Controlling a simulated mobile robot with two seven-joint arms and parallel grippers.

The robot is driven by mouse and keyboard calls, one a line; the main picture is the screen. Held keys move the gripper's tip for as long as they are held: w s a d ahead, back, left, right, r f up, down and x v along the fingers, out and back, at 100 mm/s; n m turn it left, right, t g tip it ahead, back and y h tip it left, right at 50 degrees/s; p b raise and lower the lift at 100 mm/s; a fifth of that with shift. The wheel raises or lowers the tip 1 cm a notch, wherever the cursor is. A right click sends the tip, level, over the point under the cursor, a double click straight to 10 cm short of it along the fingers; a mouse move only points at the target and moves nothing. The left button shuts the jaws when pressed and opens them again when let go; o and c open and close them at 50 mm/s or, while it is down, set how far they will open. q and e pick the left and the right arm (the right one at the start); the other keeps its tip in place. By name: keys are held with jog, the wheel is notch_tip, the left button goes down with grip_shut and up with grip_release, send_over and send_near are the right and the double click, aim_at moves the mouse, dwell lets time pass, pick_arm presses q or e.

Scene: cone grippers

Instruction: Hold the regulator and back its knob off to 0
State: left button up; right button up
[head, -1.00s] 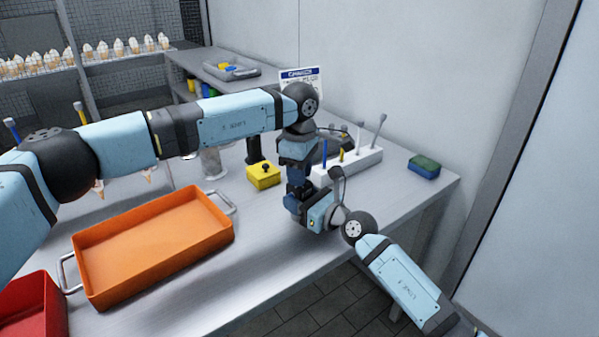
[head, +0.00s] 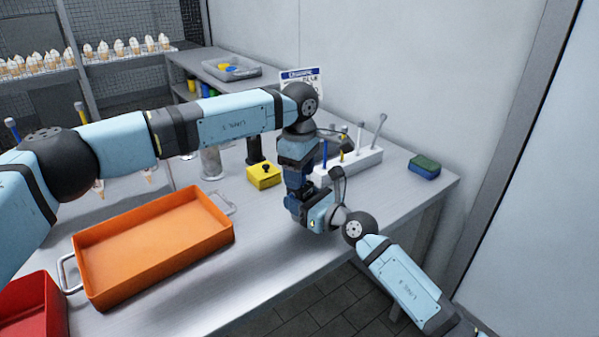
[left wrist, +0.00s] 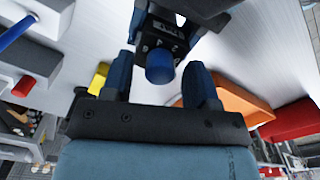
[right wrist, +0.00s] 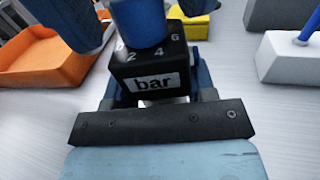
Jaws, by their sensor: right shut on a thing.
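The regulator is a black block with a white "bar" label (right wrist: 153,84), with the numbers 2, 4 and 6 on its top face. Its blue knob (right wrist: 138,22) stands up from that face. My right gripper (right wrist: 155,75) is shut on the regulator's body, with a finger at each side. My left gripper (left wrist: 162,80) points down from above. Its two blue fingers stand on either side of the blue knob (left wrist: 160,68), with visible gaps, so it is open. In the head view the regulator is mostly hidden between my grippers (head: 298,197). The pointer mark cannot be made out.
An orange tray (head: 228,235) and a red bin (head: 55,310) are at the left. A yellow block (head: 263,176) with a black knob, a white holder (head: 365,161) with upright tools and a green-blue sponge (head: 424,167) stand behind. The table's front edge is close.

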pick_arm(q)
notch_tip(320, 180, up, 12)
dwell(0.6)
pick_arm(e)
jog(key=o, duration=1.1)
